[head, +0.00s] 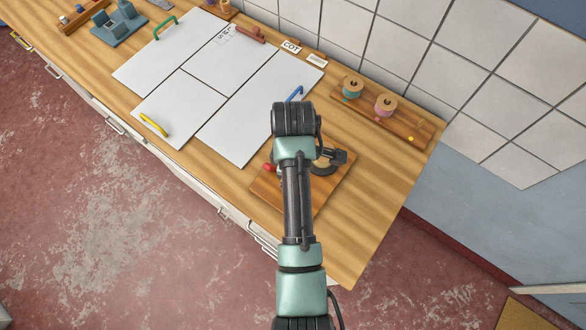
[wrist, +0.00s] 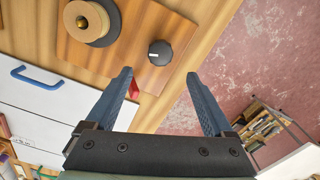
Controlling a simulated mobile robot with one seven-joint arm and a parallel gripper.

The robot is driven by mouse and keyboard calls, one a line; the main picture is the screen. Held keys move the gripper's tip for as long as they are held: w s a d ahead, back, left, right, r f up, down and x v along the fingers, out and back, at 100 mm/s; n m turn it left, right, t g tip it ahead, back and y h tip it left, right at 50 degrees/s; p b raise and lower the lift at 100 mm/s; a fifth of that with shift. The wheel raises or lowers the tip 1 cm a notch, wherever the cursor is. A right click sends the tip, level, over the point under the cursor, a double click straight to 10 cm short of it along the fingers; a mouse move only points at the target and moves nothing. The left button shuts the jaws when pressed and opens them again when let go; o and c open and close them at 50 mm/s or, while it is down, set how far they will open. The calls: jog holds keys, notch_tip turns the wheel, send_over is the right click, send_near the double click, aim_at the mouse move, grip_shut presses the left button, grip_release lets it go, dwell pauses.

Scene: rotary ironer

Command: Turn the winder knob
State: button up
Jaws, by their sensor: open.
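The winder board (wrist: 125,20) is a brown wooden plate on the counter. In the wrist view it carries a round wooden disc (wrist: 84,20) on a dark base and a black round winder knob (wrist: 160,53) with a short white mark. My gripper (wrist: 159,74) is open and empty, with its two blue fingers apart. The knob shows between and just beyond the fingertips; I see no contact. A small red part (wrist: 134,88) shows beside the left finger. In the head view my arm covers much of the board (head: 333,186), and the knob and fingers cannot be made out.
White panels (head: 215,80) with coloured handles, including a blue one (head: 295,94), lie left of the winder. A wooden rack with spools (head: 386,104) stands to the right, near the tiled wall. The counter's front edge drops to the red floor (head: 120,220).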

jog(key=shift+r, duration=1.75)
jog(key=w+r+m+t+b, duration=0.35)
jog(key=w+r+t, duration=0.35)
jog(key=w+r, duration=0.4)
jog(key=w+a+r+m+t+b, duration=0.15)
jog(key=r+t, duration=0.25)
jog(key=r, duration=0.5)
jog(key=w+d+r+m+t+b, duration=0.1)
jog(key=w+r+m+t, duration=0.25)
jog(key=r, duration=0.65)
jog(key=s+r+m+t+b, duration=0.1)
jog(key=s+r+m+t, duration=0.2)
jog(key=s+r+t, duration=0.3)
jog(key=s+r+m+t+b, duration=0.1)
jog(key=s+r+m+t, duration=0.2)
jog(key=s+r+t, duration=0.4)
jog(key=s+r, duration=0.5)
jog(key=r, duration=0.7)
jog(key=shift+d+r, duration=0.25)
